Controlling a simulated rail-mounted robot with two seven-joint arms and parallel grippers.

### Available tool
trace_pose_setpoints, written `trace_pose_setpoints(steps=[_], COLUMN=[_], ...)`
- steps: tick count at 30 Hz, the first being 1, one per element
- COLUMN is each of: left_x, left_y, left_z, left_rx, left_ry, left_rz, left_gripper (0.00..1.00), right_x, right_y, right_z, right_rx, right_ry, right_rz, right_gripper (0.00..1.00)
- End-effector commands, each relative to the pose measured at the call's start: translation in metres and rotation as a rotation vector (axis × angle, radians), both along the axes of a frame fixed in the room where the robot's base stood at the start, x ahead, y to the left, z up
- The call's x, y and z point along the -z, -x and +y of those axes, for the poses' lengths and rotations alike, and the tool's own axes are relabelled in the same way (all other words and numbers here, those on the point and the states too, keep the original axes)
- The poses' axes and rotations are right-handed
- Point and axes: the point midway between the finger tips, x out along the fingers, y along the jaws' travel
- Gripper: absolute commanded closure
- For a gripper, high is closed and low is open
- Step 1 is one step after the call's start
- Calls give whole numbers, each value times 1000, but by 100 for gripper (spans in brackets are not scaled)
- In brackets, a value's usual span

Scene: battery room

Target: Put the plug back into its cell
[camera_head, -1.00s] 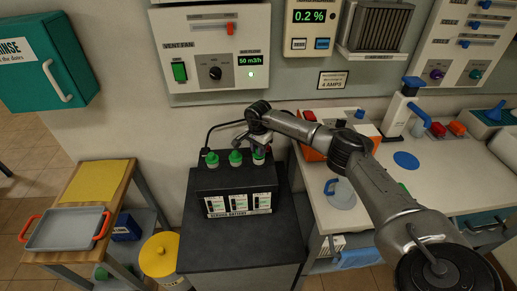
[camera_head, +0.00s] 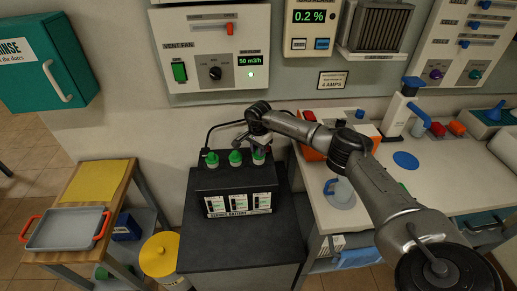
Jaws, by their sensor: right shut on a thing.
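A black battery (camera_head: 237,190) stands on a dark cabinet top, with three green-topped plugs in a row along its top. The left plug (camera_head: 212,159) and the middle plug (camera_head: 235,158) sit upright on their cells. The right plug (camera_head: 259,157) is upright at the right cell, directly under my right gripper (camera_head: 258,146). My right gripper is shut on this right plug; its fingers partly cover the plug's top. Whether the plug is fully seated cannot be told. My left gripper is not in view.
A black cable (camera_head: 212,130) runs behind the battery. The dark cabinet top (camera_head: 235,247) is clear in front of it. A white bench (camera_head: 335,222) with a jug (camera_head: 340,193) stands to the right. A wooden cart with a grey tray (camera_head: 66,230) stands left.

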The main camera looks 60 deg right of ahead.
Motion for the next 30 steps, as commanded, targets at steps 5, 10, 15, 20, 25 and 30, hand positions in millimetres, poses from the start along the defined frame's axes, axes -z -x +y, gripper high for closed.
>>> trace_pose_setpoints(steps=[5, 10, 15, 20, 25, 30], left_x=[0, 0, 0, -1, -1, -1], left_y=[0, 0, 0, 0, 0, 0], left_z=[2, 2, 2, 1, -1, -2], left_rx=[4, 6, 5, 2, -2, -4], left_ry=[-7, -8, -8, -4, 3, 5], left_rz=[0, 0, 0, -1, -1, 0], left_gripper=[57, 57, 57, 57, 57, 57], right_x=[0, 0, 0, 1, 1, 1], right_y=[0, 0, 0, 0, 0, 0], right_z=[0, 0, 0, 0, 0, 0], right_rx=[0, 0, 0, 0, 0, 0], right_ry=[0, 0, 0, 0, 0, 0], right_rz=[0, -1, 0, 0, 0, 0], right_gripper=[97, 97, 97, 97, 97, 70])
